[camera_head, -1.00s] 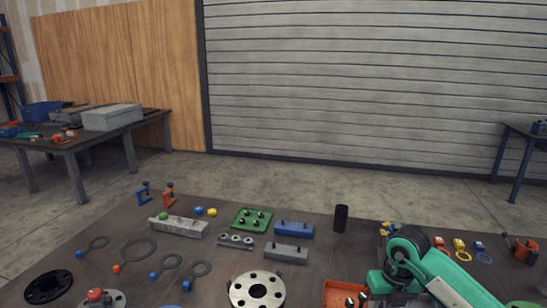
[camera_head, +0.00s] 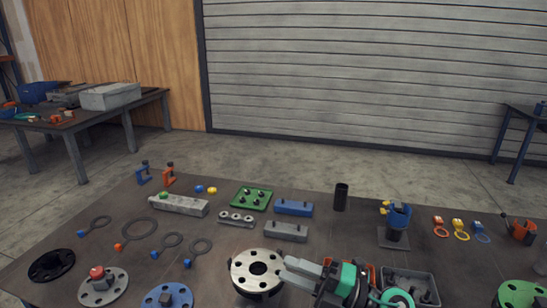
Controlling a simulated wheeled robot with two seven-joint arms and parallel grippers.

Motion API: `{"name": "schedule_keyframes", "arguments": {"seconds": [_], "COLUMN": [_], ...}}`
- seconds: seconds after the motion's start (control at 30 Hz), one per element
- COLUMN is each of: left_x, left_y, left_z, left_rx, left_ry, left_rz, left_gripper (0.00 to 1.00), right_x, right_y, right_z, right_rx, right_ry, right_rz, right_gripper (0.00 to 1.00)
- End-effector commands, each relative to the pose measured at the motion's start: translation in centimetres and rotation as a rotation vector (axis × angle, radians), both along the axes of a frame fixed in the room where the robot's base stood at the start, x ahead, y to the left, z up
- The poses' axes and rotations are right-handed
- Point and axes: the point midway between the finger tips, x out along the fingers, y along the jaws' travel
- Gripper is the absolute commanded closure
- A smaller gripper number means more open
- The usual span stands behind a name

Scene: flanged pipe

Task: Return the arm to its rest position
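My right gripper (camera_head: 292,270) and part of my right arm show at the bottom, right of centre. Its two grey fingers point left, close to the right edge of a silver flange (camera_head: 257,269) with a ring of holes. Nothing shows clearly between the fingers, and I cannot tell how far apart they are. I cannot tell whether they touch the flange. My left gripper and arm are not in view.
The dark table holds a blue vise (camera_head: 396,217), a black cylinder (camera_head: 341,197), a green tray (camera_head: 251,198), a grey tray (camera_head: 411,284) and a green flange (camera_head: 521,295). Gaskets, other flanges and blocks lie to the left. A side table (camera_head: 150,97) stands back left.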

Motion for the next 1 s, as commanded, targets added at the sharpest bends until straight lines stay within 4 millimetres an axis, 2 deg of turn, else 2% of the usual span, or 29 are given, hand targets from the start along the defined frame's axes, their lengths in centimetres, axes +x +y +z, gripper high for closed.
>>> {"name": "schedule_keyframes", "arguments": {"seconds": [0.1,0.17,0.27,0.37,0.53,0.67,0.77,0.9,1.0], "left_x": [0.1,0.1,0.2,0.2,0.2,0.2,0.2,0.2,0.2], "left_y": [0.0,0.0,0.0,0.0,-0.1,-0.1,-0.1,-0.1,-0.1], "left_z": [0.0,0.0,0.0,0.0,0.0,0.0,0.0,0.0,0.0], "left_rx": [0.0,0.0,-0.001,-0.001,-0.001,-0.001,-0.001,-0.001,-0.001], "left_ry": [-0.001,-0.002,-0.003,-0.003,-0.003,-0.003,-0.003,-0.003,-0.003], "left_rz": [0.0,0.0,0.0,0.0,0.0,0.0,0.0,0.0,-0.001], "left_gripper": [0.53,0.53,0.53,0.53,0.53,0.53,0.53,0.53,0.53], "right_x": [0.6,1.1,1.9,2.4,1.9,-0.2,-3.0,-8.2,-11.8], "right_y": [-2.0,-3.5,-6.4,-9.6,-14.8,-17.8,-19.3,-20.2,-20.1], "right_z": [1.9,2.4,2.2,0.8,-4.3,-9.6,-14.0,-19.4,-22.0], "right_rx": [0.236,0.343,0.5,0.631,0.787,0.845,0.85,0.802,0.744], "right_ry": [0.091,0.146,0.257,0.389,0.659,0.901,1.105,1.395,1.567], "right_rz": [-0.152,-0.237,-0.389,-0.55,-0.832,-1.043,-1.197,-1.377,-1.462], "right_gripper": [0.66,0.66,0.66,0.66,0.66,0.66,0.66,0.66,0.66]}}
